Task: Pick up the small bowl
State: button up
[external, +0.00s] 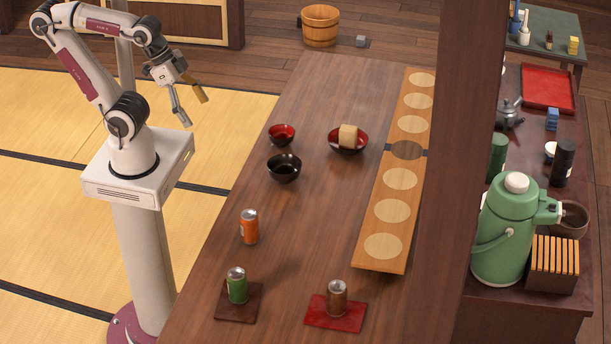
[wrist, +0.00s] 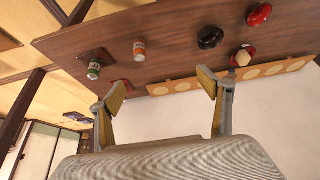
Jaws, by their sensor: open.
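A small bowl (external: 281,135), red inside with a dark outside, stands on the long wooden table (external: 330,85) near its left edge; it also shows in the wrist view (wrist: 259,14) at the top right. A larger black bowl (external: 284,169) stands just in front of it, also in the wrist view (wrist: 210,38). A dark bowl with a red inside (external: 347,149) stands to the right and holds a pale block (external: 348,135). My gripper (external: 195,110) is open and empty, left of the table and apart from the bowls; its spread fingers show in the wrist view (wrist: 161,89).
An orange can (external: 249,227) stands nearer the front. A green can (external: 237,286) and a brown can (external: 337,298) stand on mats. A long board with pale discs (external: 384,223) lies along the right. A dark post (external: 453,180) hides part of the scene. The table's far end is clear.

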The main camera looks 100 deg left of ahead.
aim_at(283, 128)
jog(key=shift+w, duration=0.1)
